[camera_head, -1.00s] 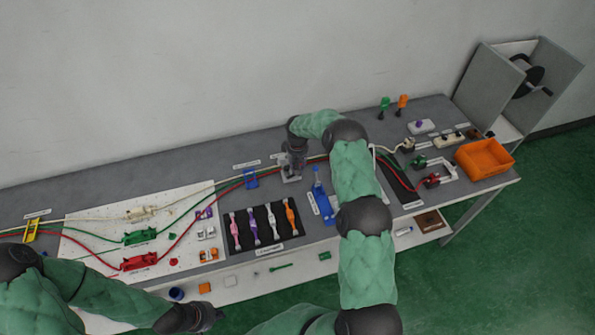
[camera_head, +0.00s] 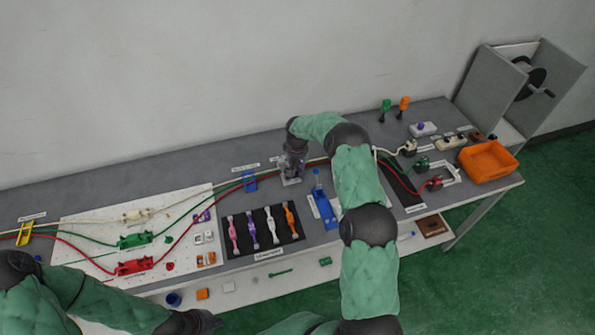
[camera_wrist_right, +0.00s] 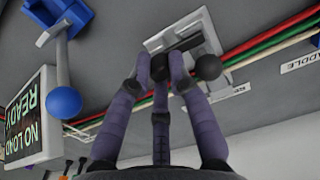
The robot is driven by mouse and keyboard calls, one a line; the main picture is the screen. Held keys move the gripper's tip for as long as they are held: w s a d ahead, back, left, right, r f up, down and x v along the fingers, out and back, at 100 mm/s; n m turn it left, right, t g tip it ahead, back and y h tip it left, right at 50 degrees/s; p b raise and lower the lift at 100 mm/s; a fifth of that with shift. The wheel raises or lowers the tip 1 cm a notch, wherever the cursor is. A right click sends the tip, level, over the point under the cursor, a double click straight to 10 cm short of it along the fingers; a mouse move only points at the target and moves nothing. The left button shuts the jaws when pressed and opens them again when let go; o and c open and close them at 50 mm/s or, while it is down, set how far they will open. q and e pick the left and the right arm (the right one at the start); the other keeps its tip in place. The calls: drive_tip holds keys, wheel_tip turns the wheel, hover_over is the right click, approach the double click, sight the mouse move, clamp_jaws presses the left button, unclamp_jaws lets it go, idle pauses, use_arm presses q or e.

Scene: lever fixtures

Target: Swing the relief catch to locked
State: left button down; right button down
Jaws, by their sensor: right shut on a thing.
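The catch is a light grey fixture (camera_wrist_right: 205,30) on the bench, with a dark lever ending in a black ball knob (camera_wrist_right: 208,67). A partly hidden label sits beside it. In the head view the fixture's grey base (camera_head: 291,181) shows below my right gripper (camera_head: 292,168). In the right wrist view my right gripper (camera_wrist_right: 165,72) has its purple-grey fingers around the dark lever, shut on it, with the knob just to the right. The fingers hide part of the lever. My left gripper (camera_head: 208,323) is at the bottom edge, away from the bench top; its jaws are unclear.
Red, green and pale cables (camera_wrist_right: 265,38) run close past the fixture. A blue fixture (camera_head: 322,206) with a blue ball lever (camera_wrist_right: 64,102) stands nearby, beside a "NO LOAD READY" panel (camera_wrist_right: 30,118). A black mat (camera_head: 238,249) with several coloured clips lies in front. An orange bin (camera_head: 488,160) is far right.

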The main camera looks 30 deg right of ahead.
sight(298, 171)
drive_tip(key=c, duration=1.2)
unclamp_jaws()
drive_tip(key=shift+o, duration=0.2)
wheel_tip(298, 171, up, 12)
